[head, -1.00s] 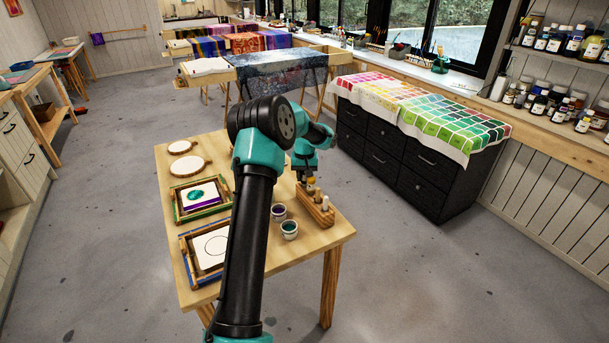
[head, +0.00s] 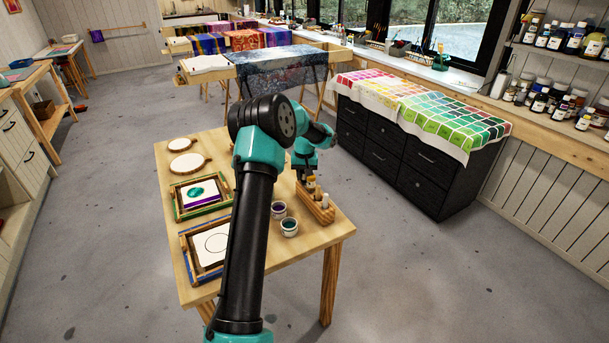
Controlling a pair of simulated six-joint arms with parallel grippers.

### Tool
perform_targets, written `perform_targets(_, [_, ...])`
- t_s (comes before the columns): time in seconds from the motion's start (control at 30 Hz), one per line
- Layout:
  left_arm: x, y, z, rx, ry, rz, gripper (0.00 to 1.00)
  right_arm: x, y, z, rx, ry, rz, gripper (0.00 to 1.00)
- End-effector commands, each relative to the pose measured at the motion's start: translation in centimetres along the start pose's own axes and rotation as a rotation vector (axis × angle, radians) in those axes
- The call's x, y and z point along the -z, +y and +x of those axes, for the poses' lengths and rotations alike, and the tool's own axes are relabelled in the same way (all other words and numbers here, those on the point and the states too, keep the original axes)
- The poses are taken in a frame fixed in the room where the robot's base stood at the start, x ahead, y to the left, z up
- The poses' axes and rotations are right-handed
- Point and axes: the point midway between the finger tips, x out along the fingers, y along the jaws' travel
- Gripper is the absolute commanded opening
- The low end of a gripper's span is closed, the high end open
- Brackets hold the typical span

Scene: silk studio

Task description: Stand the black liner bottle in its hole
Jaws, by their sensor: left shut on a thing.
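The wooden holder block (head: 318,210) stands near the right edge of the table. Pale-topped bottles (head: 325,201) stand in its near part. My left gripper (head: 310,182) is over the far part of the block, pointing down. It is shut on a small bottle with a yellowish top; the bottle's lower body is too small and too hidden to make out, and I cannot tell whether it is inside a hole. My right gripper is not in view.
Two small dye cups (head: 289,226) stand just left of the block. Framed silks (head: 205,248) lie at the left of the table (head: 300,262), with round embroidery-like hoops (head: 187,163) behind them. My left arm crosses the middle.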

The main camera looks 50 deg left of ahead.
Motion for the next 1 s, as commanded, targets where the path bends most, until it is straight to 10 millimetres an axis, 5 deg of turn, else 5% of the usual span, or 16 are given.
perform_targets(0.2, [0.0,0.0,0.2,0.000,0.000,0.000,0.17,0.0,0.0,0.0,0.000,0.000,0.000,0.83])
perform_targets(0.23, [0.0,0.0,0.2,0.000,0.000,0.000,0.34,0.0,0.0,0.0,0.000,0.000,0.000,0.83])
perform_targets(0.53, [0.0,0.0,0.2,0.000,0.000,0.000,0.62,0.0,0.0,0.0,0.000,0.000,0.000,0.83])
perform_targets(1.0, [0.1,0.0,-1.2,-0.001,0.003,0.000,0.62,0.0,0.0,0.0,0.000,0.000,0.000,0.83])
